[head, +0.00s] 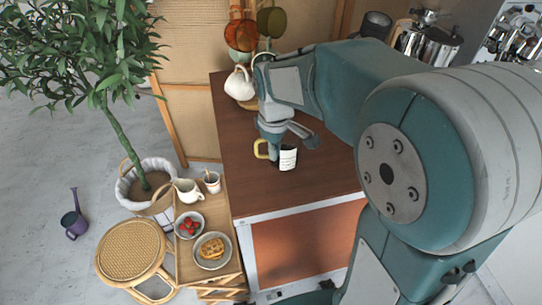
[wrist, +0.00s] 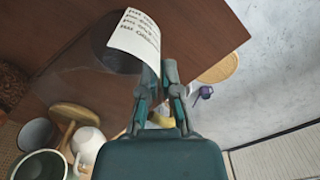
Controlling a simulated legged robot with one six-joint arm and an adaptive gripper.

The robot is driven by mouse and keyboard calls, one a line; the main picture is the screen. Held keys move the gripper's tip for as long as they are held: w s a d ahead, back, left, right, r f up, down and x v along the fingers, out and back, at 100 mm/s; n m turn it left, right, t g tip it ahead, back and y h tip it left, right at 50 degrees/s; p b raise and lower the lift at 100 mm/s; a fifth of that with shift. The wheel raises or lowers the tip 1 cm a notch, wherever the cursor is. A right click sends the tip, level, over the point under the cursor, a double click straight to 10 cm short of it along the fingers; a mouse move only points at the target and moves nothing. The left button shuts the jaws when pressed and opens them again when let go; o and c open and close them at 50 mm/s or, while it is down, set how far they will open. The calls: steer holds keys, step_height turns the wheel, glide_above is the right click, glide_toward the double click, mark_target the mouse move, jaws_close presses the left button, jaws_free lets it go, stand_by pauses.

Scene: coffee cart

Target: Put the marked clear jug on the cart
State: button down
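A white pitcher (head: 240,83) stands at the back of the cart top. A lower wooden stand on the left holds a cream jug (head: 187,191), a cup (head: 212,182), a bowl of strawberries (head: 189,225) and a waffle plate (head: 212,251). The cart top's front part is clear.

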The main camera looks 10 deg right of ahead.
steer(key=w+f, duration=0.2)
steer(key=f, duration=0.1)
steer(key=shift+w, duration=0.1)
steer(key=shift+f, duration=1.3)
steer(key=shift+f, duration=0.1)
steer(key=c, duration=0.8)
jaws_free()
